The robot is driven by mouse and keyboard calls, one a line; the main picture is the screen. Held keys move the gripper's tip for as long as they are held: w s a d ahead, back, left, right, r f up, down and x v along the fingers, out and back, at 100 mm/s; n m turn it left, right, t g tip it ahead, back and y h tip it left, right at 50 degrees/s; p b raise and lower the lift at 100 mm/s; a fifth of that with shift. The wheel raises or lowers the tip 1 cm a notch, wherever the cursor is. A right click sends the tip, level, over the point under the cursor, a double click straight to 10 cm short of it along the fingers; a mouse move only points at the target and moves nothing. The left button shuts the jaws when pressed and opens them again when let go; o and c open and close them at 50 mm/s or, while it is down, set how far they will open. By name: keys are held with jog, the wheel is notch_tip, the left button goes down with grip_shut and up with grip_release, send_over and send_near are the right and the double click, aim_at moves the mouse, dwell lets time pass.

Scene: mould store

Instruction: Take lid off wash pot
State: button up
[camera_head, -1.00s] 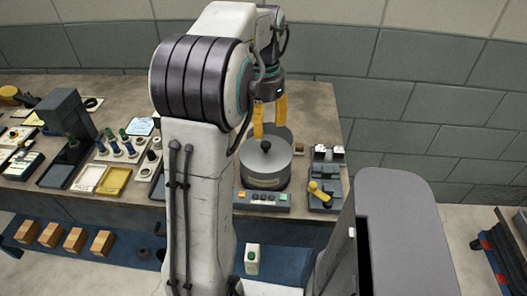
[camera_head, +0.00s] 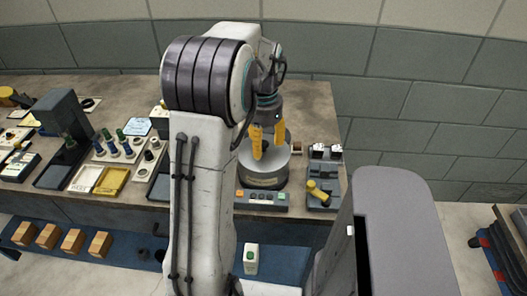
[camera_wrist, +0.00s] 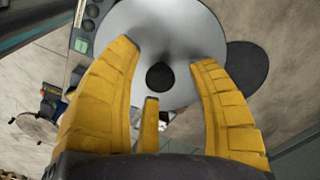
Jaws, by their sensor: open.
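The wash pot (camera_head: 263,180) is a grey metal pot on a heater base with coloured buttons, at the right part of the bench. Its round grey lid (camera_head: 246,155) sits on top of it. In the wrist view the lid (camera_wrist: 165,25) fills the upper middle, and its black knob (camera_wrist: 160,76) shows between my fingers. My gripper (camera_head: 266,150) has yellow fingers, is open and points down over the lid. In the wrist view the fingers of my gripper (camera_wrist: 168,85) stand on either side of the knob, apart from it. In the head view the fingers hide the knob.
A dark round disc (camera_wrist: 246,68) lies beside the pot. A small grey unit with a yellow handle (camera_head: 319,193) stands right of the pot. Bottles, trays and a dark press (camera_head: 62,122) fill the bench's left. Wooden blocks (camera_head: 47,236) sit on the lower shelf.

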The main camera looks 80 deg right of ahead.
jog(key=shift+f, duration=0.1)
jog(key=shift+c, duration=0.3)
grip_shut()
